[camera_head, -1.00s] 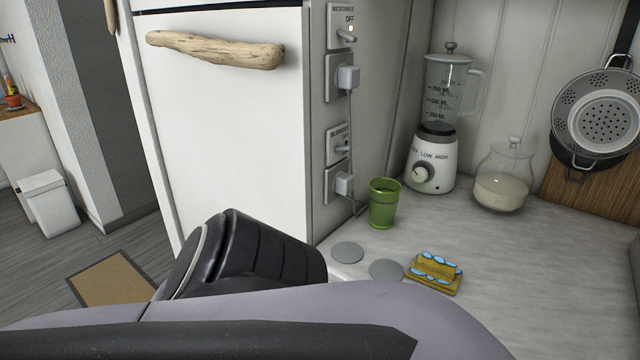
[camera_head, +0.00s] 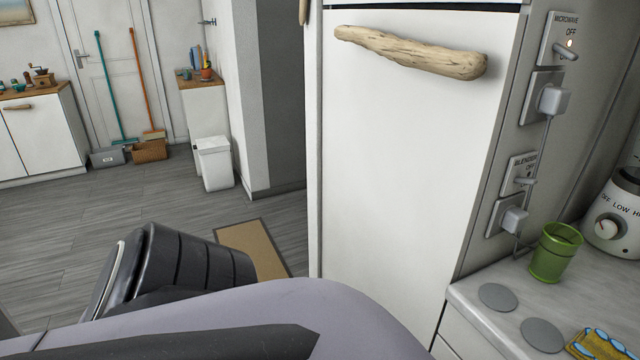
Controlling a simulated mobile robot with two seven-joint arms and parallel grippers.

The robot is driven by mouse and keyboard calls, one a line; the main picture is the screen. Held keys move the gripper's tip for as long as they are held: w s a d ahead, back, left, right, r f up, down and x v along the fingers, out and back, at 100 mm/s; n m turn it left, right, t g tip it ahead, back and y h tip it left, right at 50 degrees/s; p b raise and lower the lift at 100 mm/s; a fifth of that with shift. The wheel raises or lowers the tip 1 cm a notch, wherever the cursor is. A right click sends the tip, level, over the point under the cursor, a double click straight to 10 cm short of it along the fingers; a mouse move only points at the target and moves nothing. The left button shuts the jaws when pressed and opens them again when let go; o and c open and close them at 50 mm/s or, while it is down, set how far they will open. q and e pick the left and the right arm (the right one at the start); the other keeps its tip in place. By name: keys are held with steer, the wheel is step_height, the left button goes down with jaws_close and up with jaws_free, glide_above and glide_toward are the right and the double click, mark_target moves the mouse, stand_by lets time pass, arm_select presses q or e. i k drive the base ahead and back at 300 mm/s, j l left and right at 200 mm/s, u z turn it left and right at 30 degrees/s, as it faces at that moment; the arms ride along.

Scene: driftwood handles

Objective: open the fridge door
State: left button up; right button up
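The fridge is a tall white cabinet. Its large white door (camera_head: 400,150) is shut in the head view, right of the middle. A horizontal driftwood handle (camera_head: 410,52) runs across the door's upper part. Above it is a dark gap, and the end of another wooden handle (camera_head: 304,12) shows at the top edge, left of the gap. One of my arms crosses the bottom of the view, with a dark joint at the lower left, well below the handle and apart from it. Neither gripper's fingers are in view.
Switches and plugs (camera_head: 550,100) line the fridge's side wall. A white bin (camera_head: 213,163) and a mat (camera_head: 252,248) lie left; the grey floor is mostly clear.

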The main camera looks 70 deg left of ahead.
mark_target(413, 113)
steer(key=u, duration=2.1)
steer(key=z, duration=0.4)
steer(key=i+j+z, duration=0.1)
steer(key=z, duration=0.25)
steer(key=j+z, duration=0.15)
steer(key=z, duration=0.25)
steer(key=j+z, duration=0.55)
steer(key=j, duration=0.15)
steer(key=k+j+z, duration=0.1)
steer(key=j+z, duration=0.15)
steer(key=j, duration=0.5)
